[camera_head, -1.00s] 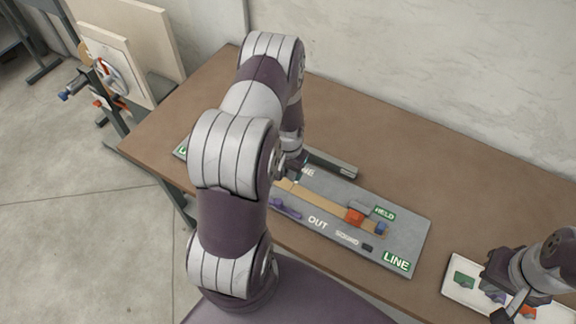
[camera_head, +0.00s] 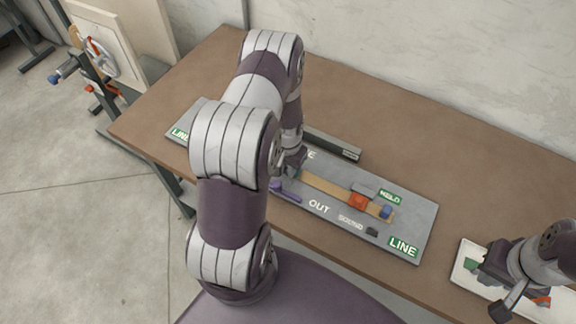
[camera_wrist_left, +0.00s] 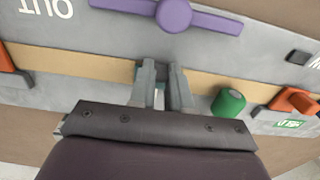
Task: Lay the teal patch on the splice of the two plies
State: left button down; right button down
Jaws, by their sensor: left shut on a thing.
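The tan ply strip (camera_head: 328,187) lies along the grey board (camera_head: 425,215); it also crosses the left wrist view (camera_wrist_left: 75,66). My left gripper (camera_head: 296,168) is low over the strip's left part, partly behind my own arm. Whether the patch touches the strip, and the splice itself, I cannot tell. My right gripper (camera_head: 492,283) is over the white tray at the lower right; its jaws are unclear.
A purple bar (camera_wrist_left: 172,14) lies beside the strip. A green knob (camera_wrist_left: 228,103) and an orange clamp (camera_wrist_left: 294,101) are near the fingers. A red-orange block (camera_head: 358,201) and a blue knob (camera_head: 386,212) sit toward the strip's right end. The white tray (camera_head: 462,255) holds coloured parts.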

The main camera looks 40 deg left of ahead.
pick_arm(q)
jog(key=c, duration=1)
grip_release()
jog(key=shift+d, duration=0.1)
jog(key=shift+r, duration=0.1)
jog(key=shift+w+r, duration=0.1)
jog(key=shift+r, duration=0.2)
notch_tip(320, 180, up, 12)
jog(key=b, duration=0.1)
jog(key=s+d+r, duration=0.4)
jog(key=d, duration=0.3)
jog(key=s+d+r+m+t, duration=0.1)
jog(key=s+d+r, duration=0.3)
jog(key=d, duration=0.2)
jog(key=shift+s+d+r, duration=0.35)
jog(key=shift+r, duration=0.05)
